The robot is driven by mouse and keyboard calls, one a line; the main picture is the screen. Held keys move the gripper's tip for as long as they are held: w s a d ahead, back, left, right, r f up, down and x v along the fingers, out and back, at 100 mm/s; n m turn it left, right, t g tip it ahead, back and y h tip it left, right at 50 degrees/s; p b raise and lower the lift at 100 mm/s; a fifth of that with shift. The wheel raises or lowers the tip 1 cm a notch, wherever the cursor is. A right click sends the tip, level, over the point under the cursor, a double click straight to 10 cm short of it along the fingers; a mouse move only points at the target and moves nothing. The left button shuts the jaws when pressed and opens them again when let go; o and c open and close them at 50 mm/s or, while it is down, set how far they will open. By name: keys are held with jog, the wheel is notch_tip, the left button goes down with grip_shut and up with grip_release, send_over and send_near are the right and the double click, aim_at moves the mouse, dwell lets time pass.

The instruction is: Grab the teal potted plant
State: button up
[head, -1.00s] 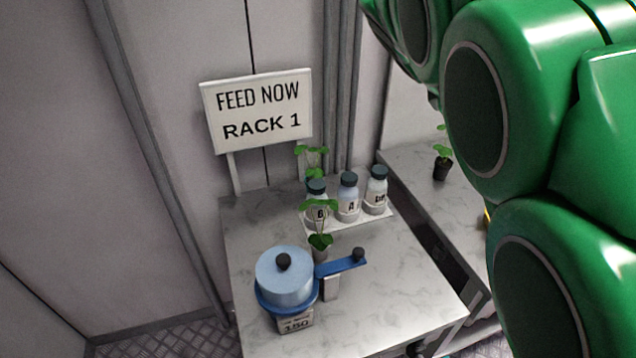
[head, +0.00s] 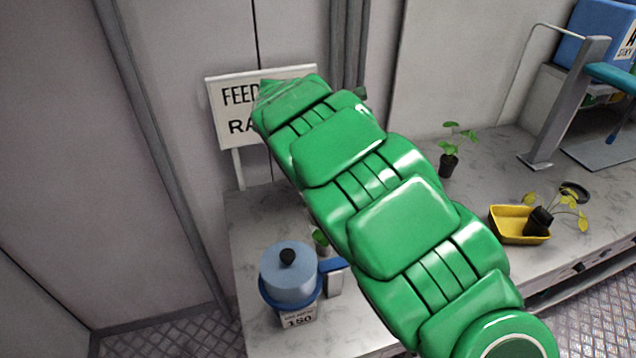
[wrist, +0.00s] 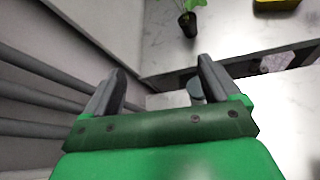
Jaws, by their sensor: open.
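No pot that I can clearly call teal shows now. In the head view, a leafy plant (head: 320,238) peeks out beside the blue pot-shaped device, mostly hidden by my green arm; its pot colour is unclear. Another green plant (head: 449,150) stands in a dark pot on the right counter; a plant in a dark pot also shows at the top of the wrist view (wrist: 188,22). My gripper (wrist: 160,85) is open in the wrist view, its fingers apart with no plant between them. The gripper itself cannot be made out in the head view.
A blue lidded device (head: 288,275) stands on the near marble counter. A sign (head: 228,105) stands behind, partly covered by my arm. On the right counter, a yellow tray (head: 505,225) holds a tilted dark pot with yellow leaves. Ribbed wall posts (wrist: 40,100) run close on the left.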

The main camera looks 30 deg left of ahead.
jog(key=s+a+f+n+y, duration=0.1)
jog(key=a+f+n, duration=0.1)
jog(key=a+f, duration=0.3)
jog(key=s+a+f+n+t+y, duration=0.1)
jog(key=s+a+f+n, duration=0.1)
jog(key=a+f, duration=0.4)
jog(key=s+a+f+n+t+y, duration=0.1)
jog(key=s+a+f+n, duration=0.1)
jog(key=a+f, duration=0.4)
notch_tip(320, 180, down, 4)
jog(key=shift+s+a+r, duration=0.1)
jog(key=shift+s+r, duration=0.05)
jog(key=shift+r, duration=0.05)
jog(key=shift+f, duration=0.2)
jog(key=shift+w+f, duration=0.15)
jog(key=shift+w, duration=0.1)
jog(key=shift+d+x, duration=0.15)
jog(key=shift+x, duration=1.65)
jog(key=shift+d+x, duration=0.1)
jog(key=shift+x, duration=1.65)
jog(key=shift+s+f, duration=0.1)
jog(key=shift+s, duration=0.05)
jog(key=shift+c, duration=0.3)
jog(key=c, duration=1.1)
jog(key=shift+c, duration=0.2)
